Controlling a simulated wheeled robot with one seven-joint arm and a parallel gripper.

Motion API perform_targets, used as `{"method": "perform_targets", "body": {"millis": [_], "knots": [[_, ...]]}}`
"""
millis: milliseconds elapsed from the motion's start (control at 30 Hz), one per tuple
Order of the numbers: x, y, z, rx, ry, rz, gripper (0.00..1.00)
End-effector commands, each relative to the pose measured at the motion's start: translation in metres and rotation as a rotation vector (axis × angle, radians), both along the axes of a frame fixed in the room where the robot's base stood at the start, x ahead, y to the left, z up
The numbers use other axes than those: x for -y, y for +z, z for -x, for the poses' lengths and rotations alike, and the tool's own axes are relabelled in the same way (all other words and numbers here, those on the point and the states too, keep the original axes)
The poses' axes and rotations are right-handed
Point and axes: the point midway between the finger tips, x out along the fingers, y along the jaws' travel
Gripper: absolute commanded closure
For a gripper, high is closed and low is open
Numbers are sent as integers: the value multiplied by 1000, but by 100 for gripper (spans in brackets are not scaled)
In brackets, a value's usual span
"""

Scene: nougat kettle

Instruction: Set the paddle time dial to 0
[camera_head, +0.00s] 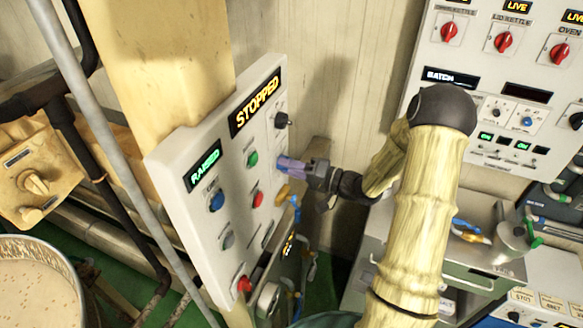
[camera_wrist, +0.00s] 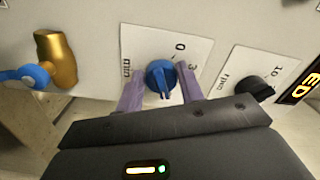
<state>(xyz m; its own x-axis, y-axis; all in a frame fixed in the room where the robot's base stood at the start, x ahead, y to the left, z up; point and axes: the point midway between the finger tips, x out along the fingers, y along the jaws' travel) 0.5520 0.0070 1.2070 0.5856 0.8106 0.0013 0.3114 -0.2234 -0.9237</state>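The paddle time dial is a blue knob (camera_wrist: 161,78) on a white plate marked "min", "0" and "3" in the wrist view. A pale mark shows on its lower edge; its exact setting is hard to read. My gripper (camera_wrist: 160,71) has its two purple fingers apart, one on each side of the knob; whether they touch it I cannot tell. In the head view my gripper (camera_head: 281,163) is at the right part of the white control panel (camera_head: 177,170). The dial is hidden there behind the fingers.
A black knob (camera_wrist: 254,87) marked "rpm" sits right of the dial. A brass valve with a blue handle (camera_wrist: 55,60) is at the left. The panel's "STOPPED" display (camera_head: 257,102), green button (camera_head: 252,158) and red button (camera_head: 257,198) are near my gripper.

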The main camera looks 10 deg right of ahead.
Motion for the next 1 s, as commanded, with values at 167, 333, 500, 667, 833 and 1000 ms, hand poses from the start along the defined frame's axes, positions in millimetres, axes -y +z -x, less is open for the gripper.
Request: {"method": "perform_targets", "body": {"millis": [167,333,500,667,833,1000], "knots": [[2,-1,1,-2,-2,1,85],[2,-2,1,9,-2,10,86],[3,-4,1,48,-3,40,86],[3,-6,0,115,-3,90,86],[3,-8,0,219,-2,166,86],[4,-10,-1,345,-1,257,86]]}}
